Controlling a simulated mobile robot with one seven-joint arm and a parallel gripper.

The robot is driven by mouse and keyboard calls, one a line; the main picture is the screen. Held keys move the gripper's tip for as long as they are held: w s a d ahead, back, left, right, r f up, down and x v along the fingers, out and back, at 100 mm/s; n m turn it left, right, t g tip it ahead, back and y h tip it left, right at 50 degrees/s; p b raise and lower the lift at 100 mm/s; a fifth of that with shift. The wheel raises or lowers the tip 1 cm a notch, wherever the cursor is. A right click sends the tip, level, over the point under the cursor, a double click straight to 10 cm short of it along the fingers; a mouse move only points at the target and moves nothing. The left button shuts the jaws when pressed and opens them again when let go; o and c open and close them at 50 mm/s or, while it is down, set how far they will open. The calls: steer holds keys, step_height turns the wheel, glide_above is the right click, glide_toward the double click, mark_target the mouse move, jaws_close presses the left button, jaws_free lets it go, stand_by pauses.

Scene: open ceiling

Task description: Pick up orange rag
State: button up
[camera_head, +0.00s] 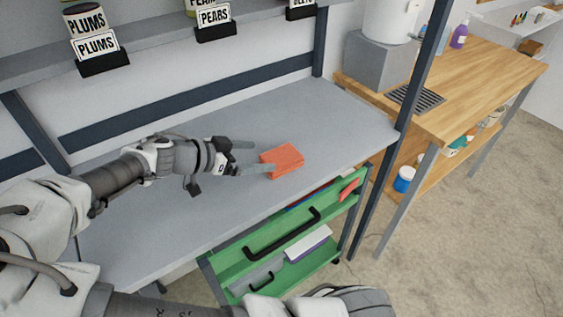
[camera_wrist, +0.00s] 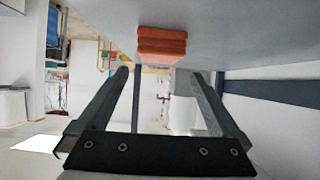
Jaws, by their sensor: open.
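The orange rag (camera_head: 283,160) lies folded into a small block on the grey shelf top, near the front edge. In the wrist view the rag (camera_wrist: 162,45) shows as a stack of folded layers, ahead of the fingers and roughly centred between them. My gripper (camera_head: 257,157) is open and empty. Its fingers point right toward the rag, and their tips are close to its left side. I cannot tell from these views whether the near fingertip touches it.
A green drawer cart (camera_head: 262,248) with black handles stands below the shelf's front edge. A dark upright post (camera_head: 405,110) rises at the shelf's right. Labelled cans (camera_head: 87,20) stand on the upper shelf. The grey top (camera_head: 330,120) around the rag is clear.

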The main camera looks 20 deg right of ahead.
mark_target(281, 156)
steer(key=b+x, duration=0.1)
steer(key=x, duration=0.7)
steer(key=shift+s+d+f, duration=0.1)
steer(key=shift+d, duration=0.2)
steer(key=c, duration=1.1)
